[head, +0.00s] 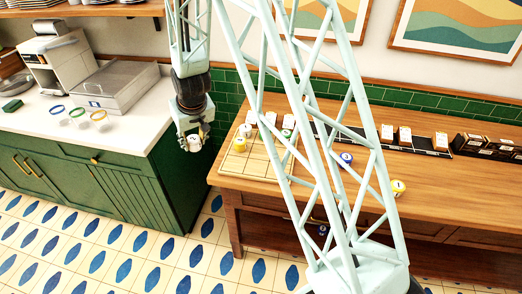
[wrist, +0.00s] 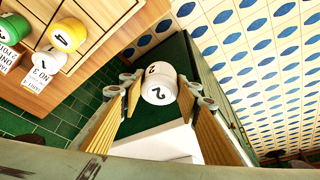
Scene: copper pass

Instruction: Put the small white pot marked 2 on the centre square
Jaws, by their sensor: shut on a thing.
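My gripper (head: 193,137) is shut on the small white pot marked 2 (wrist: 158,90), held between its wooden-looking fingers in the wrist view. The pot also shows in the head view (head: 194,144), held in the air left of the wooden table, by the end of the green counter. The pale gridded board (head: 240,170) lies on the table's left end, right of my gripper. A yellow pot (head: 239,146) stands on its left far part; it is marked 1 in the wrist view (wrist: 66,36). My arm's lattice hides part of the board's right side.
A green pot (wrist: 12,28) and a small card (wrist: 45,66) show near the yellow one. A blue-lidded pot (head: 346,159) and another yellow pot (head: 397,187) stand on the wooden table (head: 440,190). The counter (head: 135,125) holds bowls and a steel appliance.

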